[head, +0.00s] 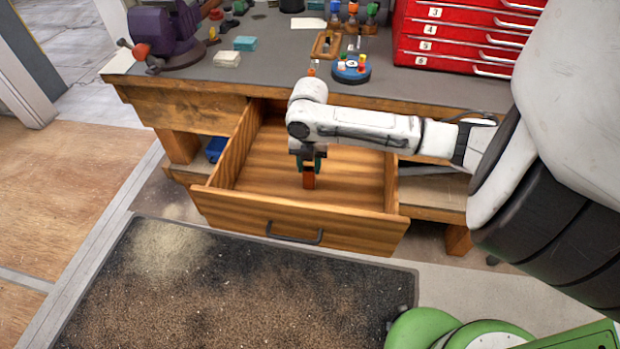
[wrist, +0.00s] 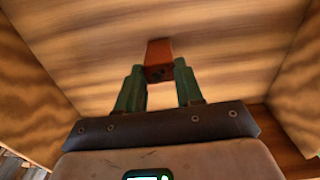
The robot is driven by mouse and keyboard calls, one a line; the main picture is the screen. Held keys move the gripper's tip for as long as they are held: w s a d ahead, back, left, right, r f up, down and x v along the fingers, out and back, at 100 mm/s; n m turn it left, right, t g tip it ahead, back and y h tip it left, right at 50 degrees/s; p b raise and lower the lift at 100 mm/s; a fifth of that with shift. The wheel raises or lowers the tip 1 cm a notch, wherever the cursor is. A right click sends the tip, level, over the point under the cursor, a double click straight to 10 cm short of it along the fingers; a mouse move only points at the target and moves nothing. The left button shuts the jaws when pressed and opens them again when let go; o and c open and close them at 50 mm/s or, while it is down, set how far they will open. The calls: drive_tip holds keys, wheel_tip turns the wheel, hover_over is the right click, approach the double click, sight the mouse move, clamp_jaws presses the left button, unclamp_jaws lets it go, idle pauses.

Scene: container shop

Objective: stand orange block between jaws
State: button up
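The orange block (head: 308,180) is inside the open wooden drawer, upright below my gripper (head: 308,168). In the wrist view, the block (wrist: 158,54) sits between the two green fingertips of my gripper (wrist: 159,68), which appear to touch it on both sides. I cannot tell whether its lower end rests on the drawer floor. The purple vise (head: 160,32) stands on the bench at the far left. The gap between its jaws is hard to make out from here.
The drawer (head: 290,215) is pulled out, with walls around my gripper. On the workbench (head: 200,84) are teal (head: 245,43) and pale (head: 227,59) blocks, a blue round holder (head: 351,70) and a red drawer cabinet (head: 465,35). A dark mat (head: 220,290) lies in front.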

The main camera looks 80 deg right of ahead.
sight(309, 168)
clamp_jaws()
drive_tip(key=shift+r, duration=0.15)
drive_tip(key=shift+r+p, duration=2.15)
drive_tip(key=shift+r, duration=0.25)
